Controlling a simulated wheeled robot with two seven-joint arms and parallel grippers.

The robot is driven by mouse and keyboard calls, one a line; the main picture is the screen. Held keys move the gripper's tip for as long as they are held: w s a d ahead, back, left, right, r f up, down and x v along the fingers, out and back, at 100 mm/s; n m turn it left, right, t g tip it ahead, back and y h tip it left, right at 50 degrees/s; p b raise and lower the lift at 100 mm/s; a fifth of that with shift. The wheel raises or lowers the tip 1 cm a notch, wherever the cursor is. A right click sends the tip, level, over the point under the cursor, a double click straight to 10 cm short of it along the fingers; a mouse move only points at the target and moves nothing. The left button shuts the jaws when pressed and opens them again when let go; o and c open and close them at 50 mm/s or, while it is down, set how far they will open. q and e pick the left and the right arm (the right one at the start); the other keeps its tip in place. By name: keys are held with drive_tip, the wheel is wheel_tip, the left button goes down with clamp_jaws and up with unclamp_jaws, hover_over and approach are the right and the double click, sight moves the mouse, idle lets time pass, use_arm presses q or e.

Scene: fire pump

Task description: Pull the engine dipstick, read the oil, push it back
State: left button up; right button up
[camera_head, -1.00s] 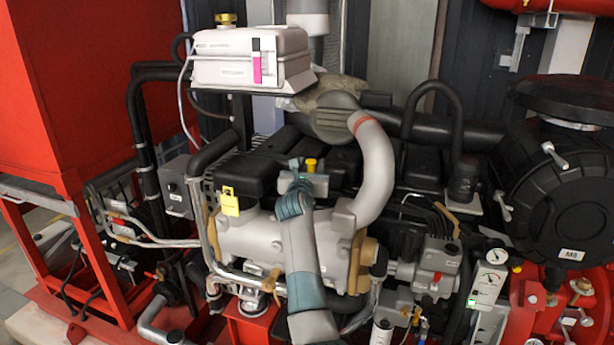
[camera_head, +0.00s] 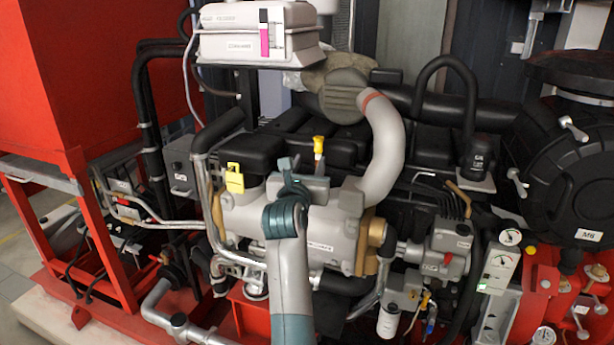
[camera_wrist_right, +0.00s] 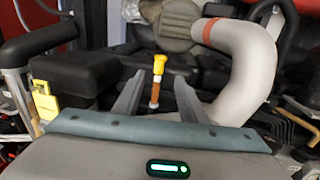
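The engine dipstick has a yellow handle (camera_head: 319,146) that stands upright on the engine, just beyond my right gripper (camera_head: 303,168). In the right wrist view, the yellow handle (camera_wrist_right: 159,65) tops an orange-brown shaft (camera_wrist_right: 154,93). My right gripper (camera_wrist_right: 160,82) is open, its two grey fingers to either side of the dipstick in the picture. The fingers appear apart from the dipstick; the exact depth between them is unclear. The dipstick's lower end is hidden. My left gripper is not in view.
A thick grey pipe (camera_head: 385,140) curves close to the right of the dipstick. A black box-shaped cover (camera_head: 250,152) with a yellow padlock-like tag (camera_head: 234,178) is to the left. A pale box (camera_head: 262,40) with a pink strip hangs above, and a red tank (camera_head: 80,70) stands at far left.

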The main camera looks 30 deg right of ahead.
drive_tip(key=shift+v, duration=1.2)
